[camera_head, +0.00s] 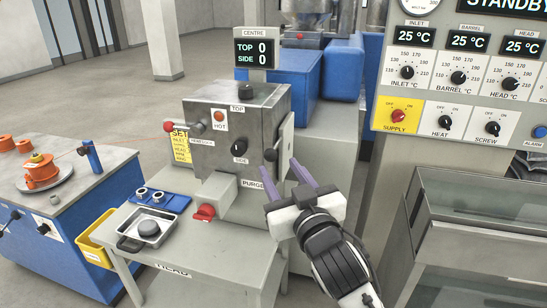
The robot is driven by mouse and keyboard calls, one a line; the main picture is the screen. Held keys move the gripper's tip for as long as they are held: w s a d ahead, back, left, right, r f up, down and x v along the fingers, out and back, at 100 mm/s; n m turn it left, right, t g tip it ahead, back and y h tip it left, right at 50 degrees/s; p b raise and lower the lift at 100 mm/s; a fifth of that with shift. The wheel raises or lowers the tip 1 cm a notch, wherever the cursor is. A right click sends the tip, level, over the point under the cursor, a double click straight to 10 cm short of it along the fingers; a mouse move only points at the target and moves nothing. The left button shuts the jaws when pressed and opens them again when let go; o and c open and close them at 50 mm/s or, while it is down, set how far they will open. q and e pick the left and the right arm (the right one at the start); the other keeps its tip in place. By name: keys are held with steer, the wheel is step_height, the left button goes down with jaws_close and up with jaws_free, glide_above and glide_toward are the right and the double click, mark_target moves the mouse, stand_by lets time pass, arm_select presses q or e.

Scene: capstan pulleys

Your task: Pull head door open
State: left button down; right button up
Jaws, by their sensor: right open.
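The head is a grey metal box (225,135) in the middle, labelled TOP, SIDE and HOT. Its front face looks closed, though I cannot tell whether the door is fully shut. A black round knob (270,155) sits at the front's right edge, and a grey upright plate (286,135) stands at the box's right side. My right gripper (278,166) is open, its two purple fingers pointing up and away at the knob and the box's right edge. Nothing shows between the fingers, and I cannot tell whether they touch the box. My left gripper is out of view.
Below the head, a grey table (190,258) holds a square pan (148,230) and a blue tray (160,200). A red knob (204,212) juts out below the box. The control panel (455,85) and a glass-sided cabinet (470,225) stand at right, close to my right arm.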

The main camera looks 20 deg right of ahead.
mark_target(273, 159)
steer(key=w, duration=0.5)
steer(key=shift+w, duration=0.35)
jaws_close()
